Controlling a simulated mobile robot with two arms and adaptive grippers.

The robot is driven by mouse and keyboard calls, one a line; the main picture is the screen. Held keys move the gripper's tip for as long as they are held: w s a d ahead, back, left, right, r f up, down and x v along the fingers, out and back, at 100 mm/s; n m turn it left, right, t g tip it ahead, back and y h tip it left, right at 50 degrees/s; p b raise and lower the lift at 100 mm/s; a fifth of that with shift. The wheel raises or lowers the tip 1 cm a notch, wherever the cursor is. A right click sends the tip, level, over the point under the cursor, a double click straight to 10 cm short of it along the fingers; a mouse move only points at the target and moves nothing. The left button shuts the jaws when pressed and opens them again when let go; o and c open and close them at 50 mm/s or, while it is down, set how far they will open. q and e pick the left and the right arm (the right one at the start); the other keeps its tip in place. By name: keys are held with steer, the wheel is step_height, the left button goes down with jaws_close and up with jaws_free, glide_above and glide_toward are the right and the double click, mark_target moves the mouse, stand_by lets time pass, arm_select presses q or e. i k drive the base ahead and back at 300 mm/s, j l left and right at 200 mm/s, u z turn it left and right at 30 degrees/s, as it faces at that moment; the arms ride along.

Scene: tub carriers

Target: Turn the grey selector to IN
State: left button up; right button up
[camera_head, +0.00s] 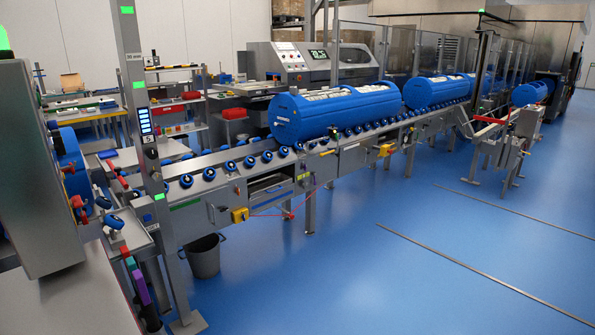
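A grey upright post (144,170) stands at the left front, with a dark control panel (146,122) showing lit blue and white keys. No IN label can be made out. Neither of my grippers is in view.
A roller conveyor (215,180) runs from the post to the back right, carrying blue tubs (300,120). A grey bucket (203,258) stands under it. A large grey machine (35,170) fills the left edge. The blue floor (400,260) at the right is mostly clear.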

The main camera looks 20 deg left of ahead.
mark_target(57, 132)
steer(key=i+u, duration=0.25)
steer(key=u, duration=0.2)
steer(key=i+l+u, duration=0.15)
steer(key=u, duration=0.3)
steer(key=i+l+u, duration=0.25)
steer(key=u, duration=0.25)
steer(key=i+l+u, duration=0.2)
steer(key=u, duration=0.25)
steer(key=i+l+u, duration=0.1)
steer(key=l+u, duration=0.35)
